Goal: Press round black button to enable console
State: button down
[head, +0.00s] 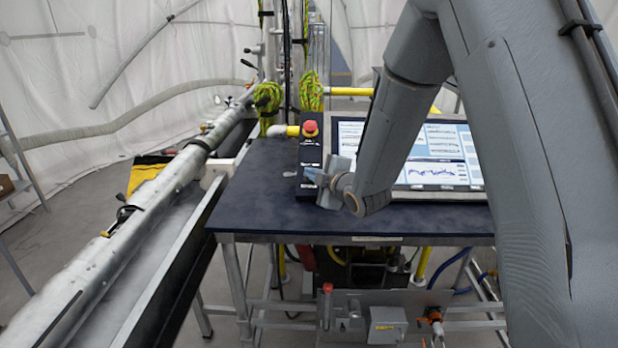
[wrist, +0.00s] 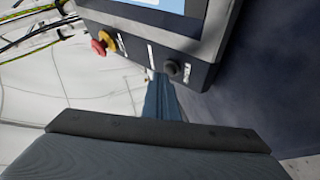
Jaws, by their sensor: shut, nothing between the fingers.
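The console (head: 412,150) stands on the dark table, with a lit screen and a dark control strip (head: 309,158) on its left side. In the wrist view the round black button (wrist: 173,68) sits on the console's dark edge panel (wrist: 205,52), beside a white label. My gripper (head: 313,177) is shut and empty at the lower part of the control strip. In the wrist view its blue-grey fingers (wrist: 160,98) point at the panel just below and left of the button. I cannot tell whether they touch it. The button is not clear in the head view.
A red emergency stop knob on a yellow base (head: 310,128) tops the control strip; it also shows in the wrist view (wrist: 100,44). The dark table (head: 262,195) is clear left of the console. A long metal pipe (head: 150,190) runs along the left.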

jog(key=shift+w+f, duration=0.15)
jog(key=shift+f, duration=0.1)
jog(key=shift+r, duration=0.1)
dwell(0.5)
jog(key=shift+s+r, duration=0.45)
jog(key=shift+r, duration=0.1)
jog(key=s+r+p, duration=0.1)
jog(key=r, duration=0.1)
jog(key=s+r+p, duration=0.2)
dwell(0.5)
dwell(0.4)
